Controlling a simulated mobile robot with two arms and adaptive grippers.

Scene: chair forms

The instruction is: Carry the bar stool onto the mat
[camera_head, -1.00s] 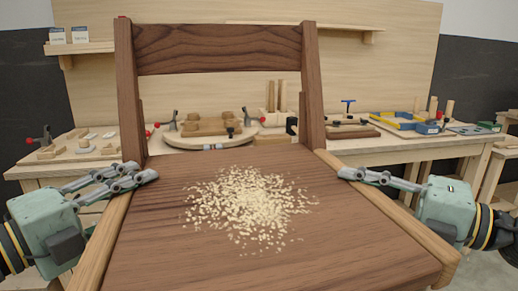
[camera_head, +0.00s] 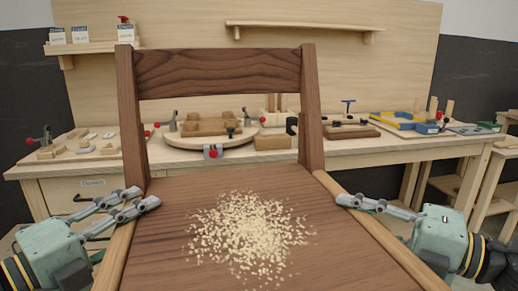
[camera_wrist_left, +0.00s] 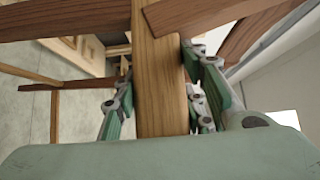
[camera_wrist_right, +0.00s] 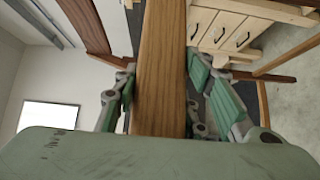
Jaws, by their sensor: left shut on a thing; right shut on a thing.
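The bar stool (camera_head: 165,240) fills the front of the head view, with a dark brown wooden seat, two back posts and a backrest board. A pile of pale wood shavings (camera_head: 250,230) lies on the seat. My left gripper (camera_head: 146,198) is shut on the lighter side rail at the seat's left; the left wrist view shows the rail (camera_wrist_left: 160,85) between the fingers. My right gripper (camera_head: 343,200) is shut on the right side rail, also between the fingers in the right wrist view (camera_wrist_right: 160,80). The mat is not in view, and the stool's feet are out of the head view.
Behind the stool stands a long workbench (camera_head: 400,150) with a round turntable (camera_head: 185,140), clamps, wooden blocks and a blue-yellow tray (camera_head: 405,120). Wall shelves (camera_head: 305,30) hang above it. Stools or stands (camera_head: 480,195) are at the right. Free floor is mostly hidden.

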